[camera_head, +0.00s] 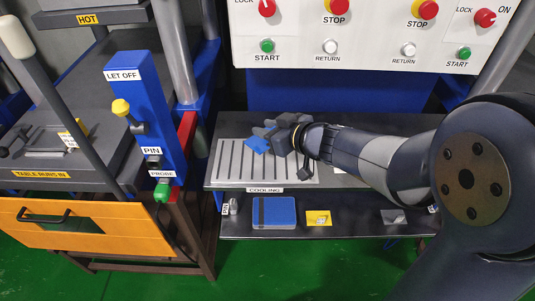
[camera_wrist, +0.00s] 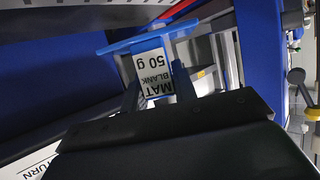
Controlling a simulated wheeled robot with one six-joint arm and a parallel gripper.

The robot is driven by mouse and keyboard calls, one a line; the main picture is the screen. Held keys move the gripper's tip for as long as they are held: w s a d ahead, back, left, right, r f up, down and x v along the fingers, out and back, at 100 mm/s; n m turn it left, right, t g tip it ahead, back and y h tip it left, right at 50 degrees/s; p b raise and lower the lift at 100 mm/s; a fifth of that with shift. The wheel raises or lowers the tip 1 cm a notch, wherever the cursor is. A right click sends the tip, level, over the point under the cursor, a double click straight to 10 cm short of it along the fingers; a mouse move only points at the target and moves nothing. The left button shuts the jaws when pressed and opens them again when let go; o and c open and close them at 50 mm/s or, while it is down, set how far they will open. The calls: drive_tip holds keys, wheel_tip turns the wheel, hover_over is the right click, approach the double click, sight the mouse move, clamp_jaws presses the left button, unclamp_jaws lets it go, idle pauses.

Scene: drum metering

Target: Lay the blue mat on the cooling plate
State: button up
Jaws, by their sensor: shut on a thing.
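The blue mat (camera_head: 257,145) is in my gripper (camera_head: 273,134), above the back middle of the cooling plate in the head view. In the wrist view the blue mat (camera_wrist: 140,44) shows between the two dark fingers of my gripper (camera_wrist: 158,88), with a white label reading "MAT BLANK 50 g". My gripper is shut on it. The cooling plate (camera_head: 232,172) is a light grey ribbed plate marked "COOLING" on a dark bench. I cannot tell whether the mat touches the plate. My gripper and arm hide part of the plate's right side.
A lower shelf holds a flat blue item (camera_head: 274,212), a yellow card (camera_head: 318,218) and a small grey item (camera_head: 393,216). A blue "LET OFF" post (camera_head: 142,110) with a yellow knob stands at left. A white button panel (camera_head: 375,35) is behind the bench.

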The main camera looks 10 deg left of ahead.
wheel_tip(320, 180, down, 7)
drive_tip(key=b, duration=0.3)
drive_tip(key=shift+r, duration=0.1)
drive_tip(key=shift+f, duration=0.2)
drive_tip(key=o, duration=1)
